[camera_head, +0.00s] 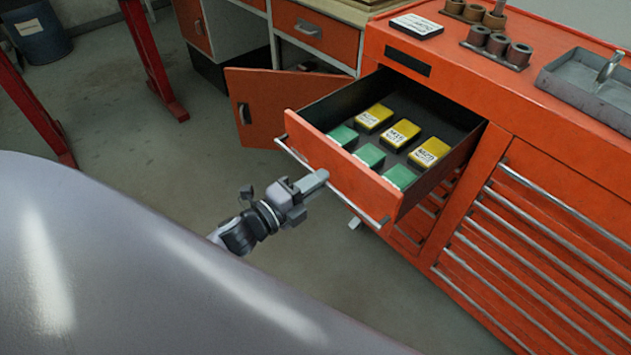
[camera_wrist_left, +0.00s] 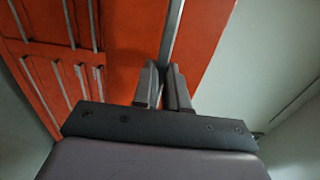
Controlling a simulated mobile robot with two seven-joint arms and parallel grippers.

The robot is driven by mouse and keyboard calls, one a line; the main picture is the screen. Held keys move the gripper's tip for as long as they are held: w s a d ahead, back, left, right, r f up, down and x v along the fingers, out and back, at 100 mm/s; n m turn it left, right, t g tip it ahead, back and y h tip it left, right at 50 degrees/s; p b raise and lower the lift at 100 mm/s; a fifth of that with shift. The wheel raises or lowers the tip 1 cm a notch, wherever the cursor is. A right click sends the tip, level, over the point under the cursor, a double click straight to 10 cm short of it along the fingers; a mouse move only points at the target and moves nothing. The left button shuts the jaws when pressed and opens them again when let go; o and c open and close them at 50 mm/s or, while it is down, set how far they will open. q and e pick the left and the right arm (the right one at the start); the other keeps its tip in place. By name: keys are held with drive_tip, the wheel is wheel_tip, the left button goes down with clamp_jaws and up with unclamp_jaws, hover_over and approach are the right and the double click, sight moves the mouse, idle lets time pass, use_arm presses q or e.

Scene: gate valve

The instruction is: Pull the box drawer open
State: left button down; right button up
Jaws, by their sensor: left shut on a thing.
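The box drawer (camera_head: 342,171) of the orange cabinet stands pulled out in the head view. Several yellow and green boxes (camera_head: 400,134) lie inside it in two rows. A long metal bar handle (camera_head: 352,200) runs along its orange front. My left gripper (camera_head: 318,181) is at the middle of this handle, shut on it. In the left wrist view the fingers (camera_wrist_left: 166,88) close around the handle bar (camera_wrist_left: 173,38), with the orange drawer front behind. The fingers hide the part of the bar between them. My right gripper is not in view.
The cabinet top holds a label box (camera_head: 416,26), brown cylinders on racks (camera_head: 497,48) and a grey metal tray (camera_head: 590,88). Closed drawers (camera_head: 540,240) fill the cabinet's right part. An open cabinet door (camera_head: 262,105) stands behind the drawer. Bare floor (camera_head: 130,135) lies to the left.

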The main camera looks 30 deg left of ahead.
use_arm(q)
drive_tip(key=c, duration=1.2)
unclamp_jaws()
drive_tip(key=shift+o, duration=0.2)
drive_tip(key=v, duration=0.7)
drive_tip(key=shift+b, duration=0.35)
drive_tip(key=s+d+f+n+g+y, duration=0.2)
drive_tip(key=s+f+n, duration=0.3)
drive_tip(key=n, duration=0.5)
drive_tip(key=s+d+f+n+g+y+p, duration=0.1)
drive_tip(key=s+d+f+n+g+y, duration=0.1)
drive_tip(key=n, duration=0.7)
drive_tip(key=s+d+f+g, duration=0.1)
drive_tip(key=s+f+g, duration=0.1)
drive_tip(key=s+f, duration=0.1)
drive_tip(key=shift+s+f+n+g+p, duration=0.3)
drive_tip(key=shift+s+f+n, duration=0.1)
drive_tip(key=shift+s, duration=0.2)
